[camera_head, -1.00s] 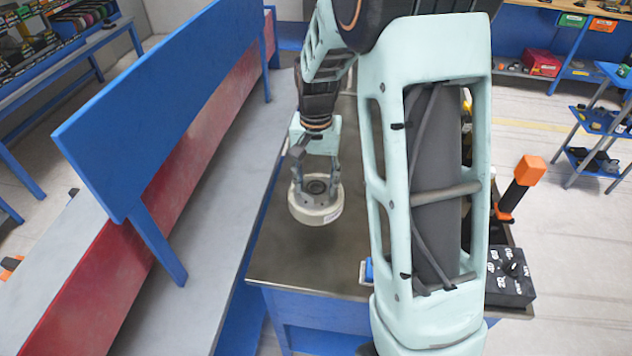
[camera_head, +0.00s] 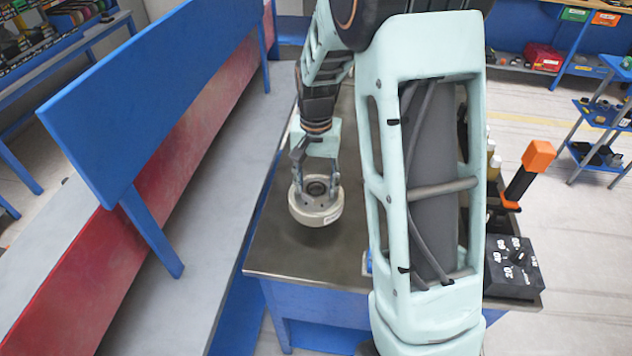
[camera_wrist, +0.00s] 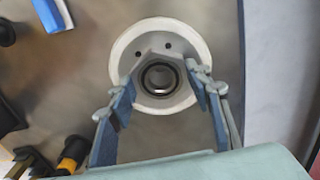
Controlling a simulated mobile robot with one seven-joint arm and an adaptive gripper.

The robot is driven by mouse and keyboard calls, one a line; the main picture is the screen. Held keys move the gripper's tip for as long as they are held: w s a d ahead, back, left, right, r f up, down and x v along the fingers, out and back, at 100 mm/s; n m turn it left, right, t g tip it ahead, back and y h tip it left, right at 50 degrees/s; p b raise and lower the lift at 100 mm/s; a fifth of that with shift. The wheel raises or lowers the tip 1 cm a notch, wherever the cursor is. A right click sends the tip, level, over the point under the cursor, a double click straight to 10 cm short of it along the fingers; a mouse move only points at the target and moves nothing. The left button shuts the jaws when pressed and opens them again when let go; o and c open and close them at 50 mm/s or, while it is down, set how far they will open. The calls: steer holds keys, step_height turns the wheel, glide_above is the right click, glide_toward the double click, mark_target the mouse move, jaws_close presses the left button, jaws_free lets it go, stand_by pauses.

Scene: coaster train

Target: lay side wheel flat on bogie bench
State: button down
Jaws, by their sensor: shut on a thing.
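The side wheel (camera_head: 317,212) is a pale grey-white round disc with a raised hub and a dark central bore. My gripper (camera_head: 315,188) is shut on the hub of the wheel from above. In the wrist view, the fingers (camera_wrist: 162,92) grip the hub on both sides, and the wheel's rim (camera_wrist: 122,58) shows around it. The wheel is about level, close over the dark metal top of the bogie bench (camera_head: 295,258). I cannot tell whether its underside touches the bench.
A long grey bench with a blue board (camera_head: 150,90) and red panel runs along the left. My arm hides much of the bench's right side. A black dial box (camera_head: 513,268) and an orange-topped tool (camera_head: 537,157) stand at the right. The front left bench top is clear.

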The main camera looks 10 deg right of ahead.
steer(key=shift+w+f+b, duration=0.15)
steer(key=shift+f+b, duration=1.25)
steer(key=shift+f, duration=0.65)
steer(key=shift+f+b, duration=0.35)
steer(key=shift+f, duration=0.05)
